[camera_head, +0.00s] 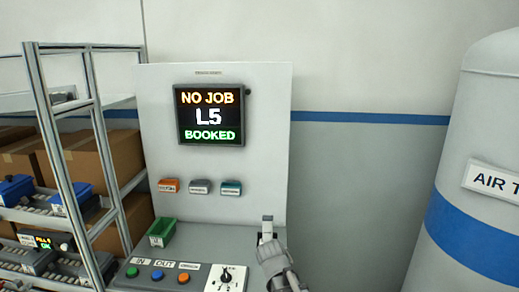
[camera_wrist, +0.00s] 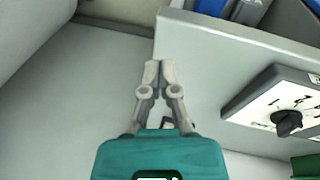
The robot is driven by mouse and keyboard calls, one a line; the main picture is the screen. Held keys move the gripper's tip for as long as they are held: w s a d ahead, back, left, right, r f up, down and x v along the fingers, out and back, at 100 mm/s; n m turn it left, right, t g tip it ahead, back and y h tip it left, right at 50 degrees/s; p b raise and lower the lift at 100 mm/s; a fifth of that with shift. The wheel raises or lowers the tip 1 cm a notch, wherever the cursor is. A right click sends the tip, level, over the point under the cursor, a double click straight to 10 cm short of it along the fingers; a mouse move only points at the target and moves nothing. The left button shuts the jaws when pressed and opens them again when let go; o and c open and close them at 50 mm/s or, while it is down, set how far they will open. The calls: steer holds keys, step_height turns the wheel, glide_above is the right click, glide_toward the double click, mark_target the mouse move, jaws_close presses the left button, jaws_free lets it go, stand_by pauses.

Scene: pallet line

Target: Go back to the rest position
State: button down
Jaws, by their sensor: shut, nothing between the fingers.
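My gripper (camera_wrist: 160,66) shows in the wrist view with its fingertips together and nothing between them. In the head view my gripper (camera_head: 267,222) is at the right end of the console (camera_head: 205,240), to the right of the dial plate. I cannot tell its exact height above the console. The rotary dial (camera_head: 226,274) on its white plate stands to the right of several buttons in the head view. In the wrist view the dial (camera_wrist: 287,122) is to the right of my gripper, apart from it.
A display (camera_head: 210,115) reads "NO JOB L5 BOOKED". A rack (camera_head: 95,130) with boxes stands at the left, and an air tank (camera_head: 480,150) at the right. The space between console and tank looks clear.

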steer(key=s+d+m+g+y, duration=0.1)
steer(key=s+d+y, duration=0.1)
steer(key=s+d, duration=0.7)
steer(key=shift+d+f+g, duration=0.35)
steer(key=shift+d+g, duration=0.05)
steer(key=shift+d, duration=0.05)
